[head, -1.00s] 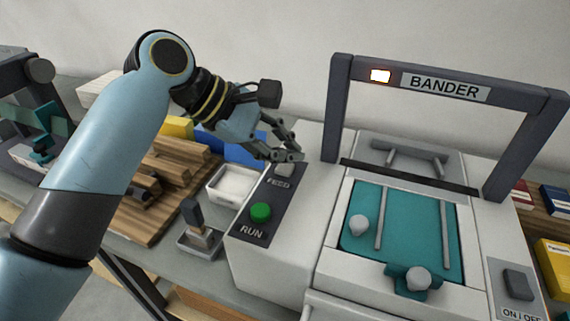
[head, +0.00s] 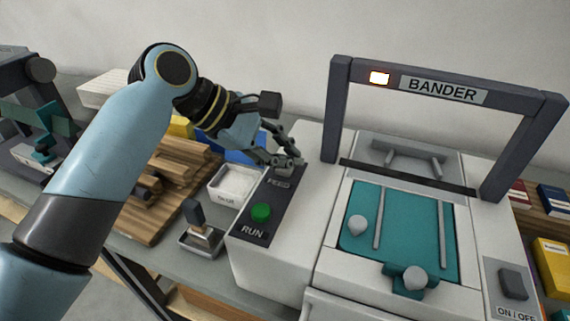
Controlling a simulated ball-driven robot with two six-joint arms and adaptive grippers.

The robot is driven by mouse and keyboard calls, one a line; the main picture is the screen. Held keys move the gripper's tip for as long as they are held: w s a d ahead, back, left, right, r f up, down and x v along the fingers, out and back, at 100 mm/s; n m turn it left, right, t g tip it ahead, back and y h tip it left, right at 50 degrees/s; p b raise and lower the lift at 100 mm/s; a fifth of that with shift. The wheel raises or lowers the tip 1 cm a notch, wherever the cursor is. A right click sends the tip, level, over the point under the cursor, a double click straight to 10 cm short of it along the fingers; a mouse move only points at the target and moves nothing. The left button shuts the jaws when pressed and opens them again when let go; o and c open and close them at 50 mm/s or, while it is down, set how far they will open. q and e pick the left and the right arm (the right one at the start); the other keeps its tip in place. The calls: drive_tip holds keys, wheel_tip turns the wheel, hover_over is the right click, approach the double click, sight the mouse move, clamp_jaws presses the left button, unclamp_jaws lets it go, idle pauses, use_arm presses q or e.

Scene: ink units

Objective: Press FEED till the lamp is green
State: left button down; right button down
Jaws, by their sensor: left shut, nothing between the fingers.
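The BANDER machine (head: 290,262) stands at the right, with a dark arch (head: 510,98) over its teal bed. The lamp (head: 379,78) on the arch glows white-orange, not green. A dark panel (head: 274,205) on the machine's left part carries the FEED label (head: 279,183) and a green RUN button (head: 261,212). My left gripper (head: 291,164) is shut and empty, its fingertips over the FEED button just above the label. The fingers hide most of that button, so I cannot tell whether it is pressed in. My right gripper is out of view.
A white tray (head: 222,200) and a stamp on a small pad (head: 200,240) stand left of the machine. A wooden board (head: 140,228) with wood blocks lies further left. An ON/OFF switch (head: 514,284) is at the machine's right. Boxes (head: 552,262) stand at the right edge.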

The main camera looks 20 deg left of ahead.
sight(286, 169)
use_arm(q)
drive_tip(key=shift+f, duration=0.45)
idle(0.3)
idle(0.3)
drive_tip(key=shift+r+p, duration=0.95)
drive_tip(key=shift+p, duration=0.6)
wheel_tip(286, 169, up, 5)
drive_tip(key=p, duration=0.6)
drive_tip(key=shift+r+p, duration=0.1)
drive_tip(key=shift+p, duration=0.3)
